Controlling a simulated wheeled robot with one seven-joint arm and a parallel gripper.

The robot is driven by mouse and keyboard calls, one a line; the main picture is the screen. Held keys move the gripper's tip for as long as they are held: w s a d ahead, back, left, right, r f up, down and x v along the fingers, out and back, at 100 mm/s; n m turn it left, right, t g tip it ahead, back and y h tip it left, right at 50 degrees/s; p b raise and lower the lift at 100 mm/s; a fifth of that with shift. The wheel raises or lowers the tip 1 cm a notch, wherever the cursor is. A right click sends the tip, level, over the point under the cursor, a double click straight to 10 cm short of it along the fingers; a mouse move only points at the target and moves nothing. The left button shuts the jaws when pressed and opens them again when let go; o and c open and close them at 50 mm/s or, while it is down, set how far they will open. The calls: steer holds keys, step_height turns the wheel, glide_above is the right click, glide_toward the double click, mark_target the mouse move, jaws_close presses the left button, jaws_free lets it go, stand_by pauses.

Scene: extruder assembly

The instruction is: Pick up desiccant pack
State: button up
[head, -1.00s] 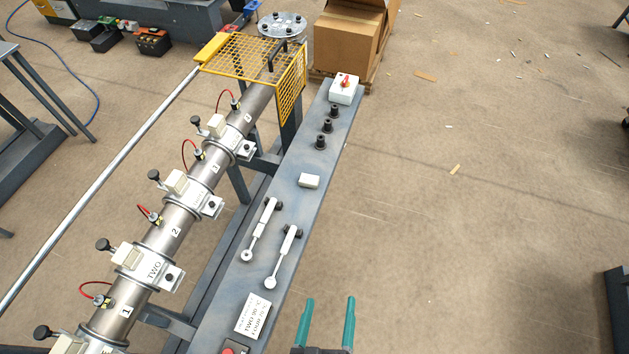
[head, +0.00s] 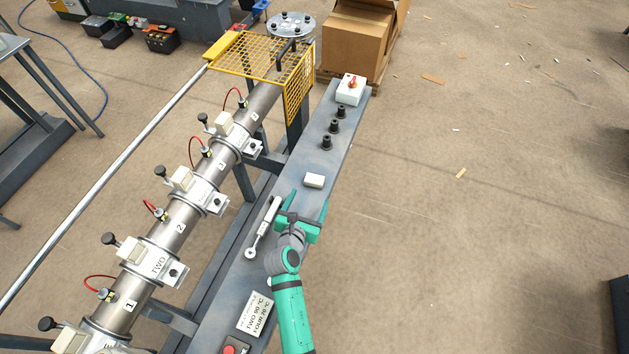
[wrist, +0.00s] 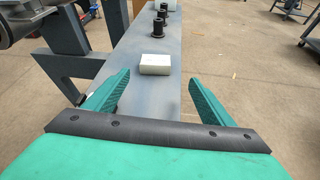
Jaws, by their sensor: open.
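The desiccant pack appears to be the small white block (head: 314,181) lying on the grey bench rail (head: 322,160), between the black knobs and a white-bodied tool. In the wrist view the white block (wrist: 154,63) lies ahead of my gripper, centred between the fingers. My gripper (head: 307,207) is open and empty, just nearer than the block and apart from it. In the wrist view its green fingertips (wrist: 158,80) are spread wide on both sides. My arm hides one of the two white-bodied tools.
A white-bodied tool (head: 263,228) lies left of my gripper. The heated barrel (head: 200,195) with clamps runs along the left.

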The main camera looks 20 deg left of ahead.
mark_target(314, 181)
steer(key=shift+w+a+r+n, duration=0.2)
steer(key=shift+w+a+n, duration=0.2)
steer(key=shift+w+a, duration=0.25)
steer(key=shift+w, duration=0.2)
steer(key=x, duration=0.4)
steer(key=shift+w, duration=0.2)
steer(key=shift+x, duration=2.9)
steer(key=shift+f, duration=0.2)
steer(key=c, duration=1.2)
